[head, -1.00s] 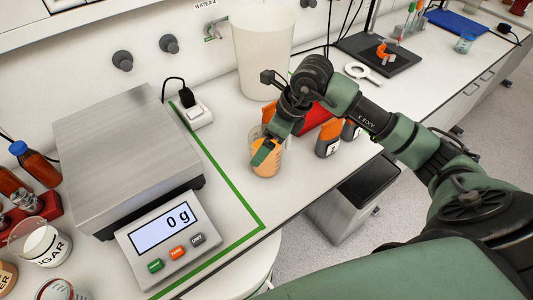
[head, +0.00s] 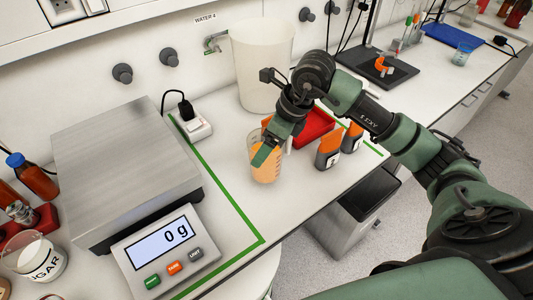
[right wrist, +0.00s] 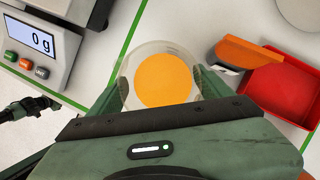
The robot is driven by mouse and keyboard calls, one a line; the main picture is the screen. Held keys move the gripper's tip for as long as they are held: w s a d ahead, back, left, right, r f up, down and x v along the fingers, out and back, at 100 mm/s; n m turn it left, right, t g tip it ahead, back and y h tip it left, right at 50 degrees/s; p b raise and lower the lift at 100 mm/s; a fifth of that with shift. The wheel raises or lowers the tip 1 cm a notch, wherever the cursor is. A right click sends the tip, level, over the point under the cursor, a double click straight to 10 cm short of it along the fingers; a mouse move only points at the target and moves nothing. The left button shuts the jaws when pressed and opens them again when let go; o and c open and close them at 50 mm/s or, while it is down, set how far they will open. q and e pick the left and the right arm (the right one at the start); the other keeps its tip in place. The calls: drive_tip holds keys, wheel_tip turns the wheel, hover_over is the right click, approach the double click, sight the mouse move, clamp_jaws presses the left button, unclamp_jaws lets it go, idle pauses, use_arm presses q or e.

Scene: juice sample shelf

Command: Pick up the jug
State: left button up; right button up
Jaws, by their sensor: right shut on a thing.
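The jug (head: 266,168) is a clear vessel holding orange liquid, upright near the front of the bench, right of the green line. My right gripper (head: 267,153) is shut on it, reaching down from the upper right. In the right wrist view the jug (right wrist: 163,80) shows from above, its round rim between the two green fingers (right wrist: 160,88). The jug seems slightly raised off the bench, but the gap under it is hard to see. My left gripper is not seen.
A scale (head: 125,165) reading 0 g stands at left. A large white container (head: 262,65) is behind the jug. A red tray (head: 318,124) and orange-and-grey containers (head: 328,150) stand to the right. The bench's front edge is close.

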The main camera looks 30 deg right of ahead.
wheel_tip(320, 180, up, 17)
drive_tip(key=b, duration=0.2)
